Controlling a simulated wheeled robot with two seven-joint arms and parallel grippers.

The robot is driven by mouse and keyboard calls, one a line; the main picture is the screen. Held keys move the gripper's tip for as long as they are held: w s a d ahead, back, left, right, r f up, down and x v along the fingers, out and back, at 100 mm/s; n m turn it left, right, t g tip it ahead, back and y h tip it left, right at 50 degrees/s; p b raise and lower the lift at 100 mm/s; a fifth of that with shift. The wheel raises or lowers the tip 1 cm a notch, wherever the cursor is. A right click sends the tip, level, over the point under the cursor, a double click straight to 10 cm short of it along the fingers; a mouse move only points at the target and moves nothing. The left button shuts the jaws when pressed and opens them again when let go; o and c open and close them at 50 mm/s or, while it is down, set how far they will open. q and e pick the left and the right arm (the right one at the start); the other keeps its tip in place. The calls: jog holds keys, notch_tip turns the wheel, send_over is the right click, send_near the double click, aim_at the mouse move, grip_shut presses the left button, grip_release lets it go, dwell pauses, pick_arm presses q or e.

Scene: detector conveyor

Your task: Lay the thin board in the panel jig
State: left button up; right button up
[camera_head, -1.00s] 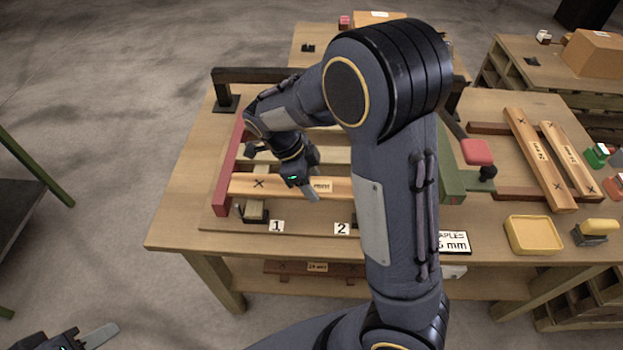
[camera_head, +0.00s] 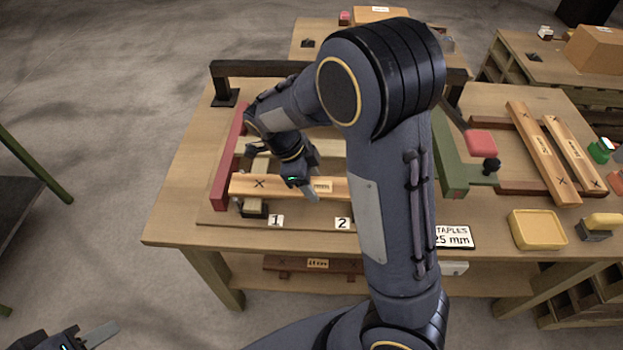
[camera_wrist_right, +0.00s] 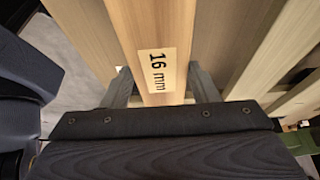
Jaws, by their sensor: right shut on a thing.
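The thin board (camera_head: 258,184), marked with an X, lies level across the front of the panel jig, its left end by the red side rail (camera_head: 231,165). My right gripper (camera_head: 307,190) is shut on it near its label. In the right wrist view the board (camera_wrist_right: 150,25) is labelled 16 mm and sits between the fingers (camera_wrist_right: 160,90). I cannot tell whether it rests fully on the jig (camera_head: 310,222). My right arm hides the jig's middle and the board's right end. My left gripper (camera_head: 90,337) is partly in view at the bottom left, away from the table.
Two more marked boards (camera_head: 543,150) (camera_head: 575,152) lie on dark supports at the right. A green rail (camera_head: 448,160) with a red-padded clamp (camera_head: 482,145) stands right of my arm. A dark bar (camera_head: 280,71) spans the back.

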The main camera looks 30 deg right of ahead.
jog(key=o, duration=1.2)
jog(key=shift+c, duration=0.2)
jog(key=shift+r, duration=0.1)
jog(key=v, duration=0.7)
jog(key=shift+w+a+r, duration=0.1)
jog(key=shift+r, duration=0.2)
jog(key=shift+s+n+y, duration=0.35)
jog(key=shift+n+y, duration=0.05)
jog(key=s+r+n+t+y, duration=0.3)
jog(key=s+n+t+y, duration=0.4)
jog(key=s+n, duration=1.1)
jog(key=n+t, duration=0.1)
jog(key=n, duration=0.3)
jog(key=shift+s+a+r, duration=0.15)
jog(key=shift+a+r, duration=0.05)
jog(key=shift+a, duration=0.2)
